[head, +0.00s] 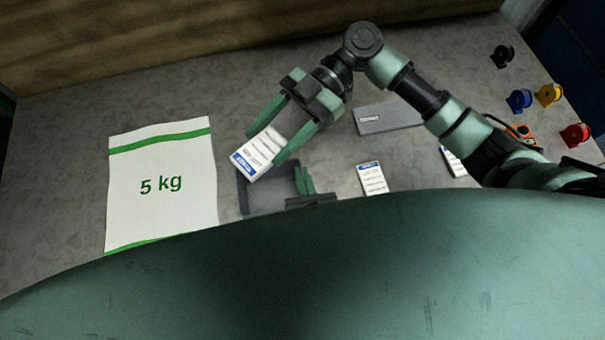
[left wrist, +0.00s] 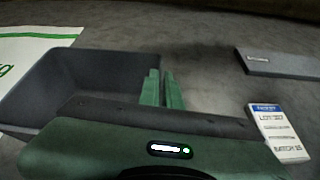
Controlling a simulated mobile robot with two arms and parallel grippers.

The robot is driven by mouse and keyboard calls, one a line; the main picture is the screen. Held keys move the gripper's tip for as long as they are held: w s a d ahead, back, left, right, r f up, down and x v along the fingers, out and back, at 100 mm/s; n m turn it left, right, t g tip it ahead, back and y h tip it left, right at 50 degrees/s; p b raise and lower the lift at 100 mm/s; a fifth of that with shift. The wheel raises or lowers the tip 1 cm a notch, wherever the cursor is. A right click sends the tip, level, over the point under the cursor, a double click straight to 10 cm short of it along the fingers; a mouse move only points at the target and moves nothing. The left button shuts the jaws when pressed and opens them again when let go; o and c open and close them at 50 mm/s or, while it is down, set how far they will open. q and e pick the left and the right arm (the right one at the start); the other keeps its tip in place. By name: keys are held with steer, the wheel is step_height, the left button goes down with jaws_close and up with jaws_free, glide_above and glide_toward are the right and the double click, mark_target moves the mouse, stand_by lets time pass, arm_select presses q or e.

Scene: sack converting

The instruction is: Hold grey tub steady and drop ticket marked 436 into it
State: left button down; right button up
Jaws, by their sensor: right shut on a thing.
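The grey tub (head: 244,196) stands on the table right of the white sack; its near part is hidden by my own body. It also shows in the left wrist view (left wrist: 95,62). My right gripper (head: 264,150) is shut on a white ticket with a blue band (head: 262,147), held tilted above the tub's far side. I cannot read its number. My left gripper (head: 304,180) is at the tub's right wall, fingers pointing up in the picture. In the left wrist view its fingers (left wrist: 162,88) are close together at that wall; whether they grip it is unclear.
A white sack marked 5 kg (head: 160,185) lies at left. A ticket (head: 372,179) lies right of the tub, another (head: 453,162) partly behind my arm. A dark grey box (head: 388,117) lies behind them. Coloured spools (head: 548,94) stand at far right.

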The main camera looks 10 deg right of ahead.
stand_by(0.4)
step_height(320, 180, down, 12)
steer(key=shift+f, duration=0.2)
stand_by(1.3)
steer(key=o, duration=1.5)
steer(key=shift+c, duration=0.2)
steer(key=v, duration=1.2)
arm_select(q)
steer(key=c, duration=1.5)
jaws_free()
steer(key=shift+c, duration=0.2)
